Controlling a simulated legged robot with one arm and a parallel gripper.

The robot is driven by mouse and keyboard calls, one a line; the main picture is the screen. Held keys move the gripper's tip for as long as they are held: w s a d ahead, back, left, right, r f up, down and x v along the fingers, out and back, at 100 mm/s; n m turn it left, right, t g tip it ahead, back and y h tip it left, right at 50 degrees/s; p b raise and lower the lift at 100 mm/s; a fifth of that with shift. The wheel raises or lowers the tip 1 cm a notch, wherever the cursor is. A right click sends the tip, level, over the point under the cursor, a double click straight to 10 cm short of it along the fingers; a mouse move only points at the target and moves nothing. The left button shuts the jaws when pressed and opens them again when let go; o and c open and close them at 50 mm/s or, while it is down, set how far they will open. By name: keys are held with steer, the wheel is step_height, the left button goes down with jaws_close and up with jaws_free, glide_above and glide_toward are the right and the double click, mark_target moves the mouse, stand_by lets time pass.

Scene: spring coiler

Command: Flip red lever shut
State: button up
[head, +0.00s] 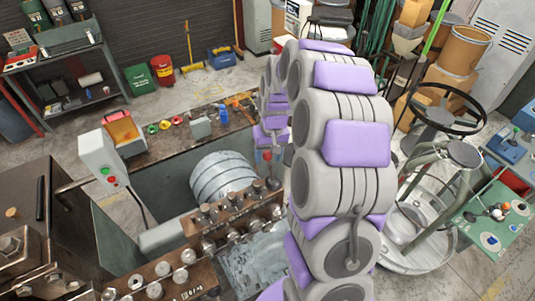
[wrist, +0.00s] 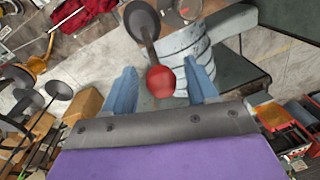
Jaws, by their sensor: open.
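The red lever shows in the head view as a small red ball knob (head: 267,156) on a dark stem, standing up from the machine's row of bolts and rollers. In the wrist view its red knob (wrist: 161,81) sits between the two blue fingers of my gripper (wrist: 160,72), with its dark arm running up to a round dark end. The fingers are spread, with a visible gap on each side of the knob. In the head view my gripper is mostly hidden behind my arm, close to the knob.
The coiler's ridged grey cylinder (head: 222,178) lies left of the lever, beyond a rail with several metal rollers. A control box (head: 103,160) with green and red buttons stands at the left. A round black handwheel (head: 440,108) is at the right.

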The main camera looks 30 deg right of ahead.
steer(key=shift+a+f, duration=0.1)
steer(key=shift+f, duration=0.1)
jaws_close()
stand_by(0.5)
